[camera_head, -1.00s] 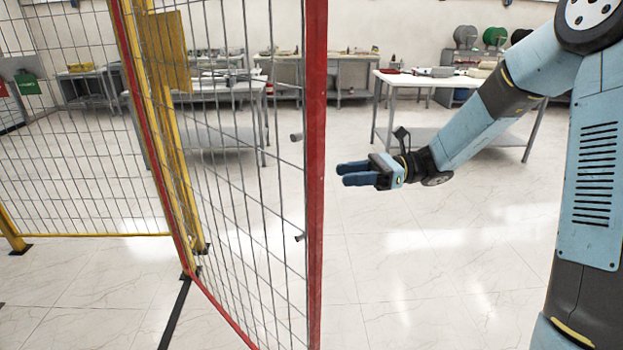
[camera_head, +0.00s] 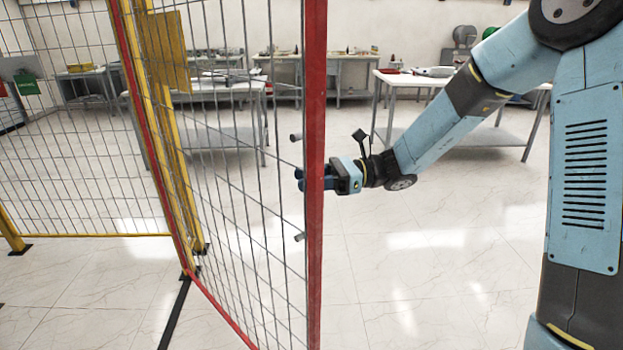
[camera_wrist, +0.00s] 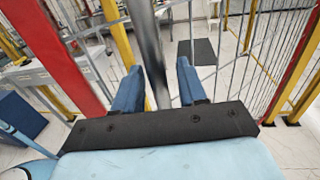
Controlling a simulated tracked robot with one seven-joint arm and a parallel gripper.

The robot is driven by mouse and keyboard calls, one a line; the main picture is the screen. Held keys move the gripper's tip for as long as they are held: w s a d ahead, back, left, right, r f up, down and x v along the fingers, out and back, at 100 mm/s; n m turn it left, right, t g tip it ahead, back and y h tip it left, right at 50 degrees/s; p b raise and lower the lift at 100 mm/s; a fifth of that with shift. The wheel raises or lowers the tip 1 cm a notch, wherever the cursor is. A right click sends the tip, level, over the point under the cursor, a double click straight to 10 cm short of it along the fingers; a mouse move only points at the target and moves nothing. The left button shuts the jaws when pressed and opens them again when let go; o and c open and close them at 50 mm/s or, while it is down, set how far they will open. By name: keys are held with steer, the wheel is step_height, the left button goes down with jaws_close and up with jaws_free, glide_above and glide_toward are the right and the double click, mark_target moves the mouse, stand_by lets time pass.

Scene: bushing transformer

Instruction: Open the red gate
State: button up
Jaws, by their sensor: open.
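The red gate (camera_head: 315,90) is a red frame with grey wire mesh, hinged beside a yellow post at left. Its lower edge stands at an angle to a black floor strip. Two grey handle stubs show beside its near red upright, an upper (camera_head: 296,137) and a lower (camera_head: 300,237). My gripper (camera_head: 300,180) reaches across behind this upright at a height between the stubs, partly hidden by it. In the wrist view my open gripper (camera_wrist: 157,88) has a grey vertical bar (camera_wrist: 147,45) between its blue fingers, with visible gaps. The red upright (camera_wrist: 50,50) is at left.
A yellow-framed mesh fence (camera_head: 80,150) stands at left. Work tables line the back, one (camera_head: 460,82) behind my arm. The black strip (camera_head: 176,312) lies on the floor below the gate. The tiled floor right of the gate is clear.

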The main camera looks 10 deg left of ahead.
jaws_close()
steer(key=shift+w, duration=0.1)
stand_by(0.4)
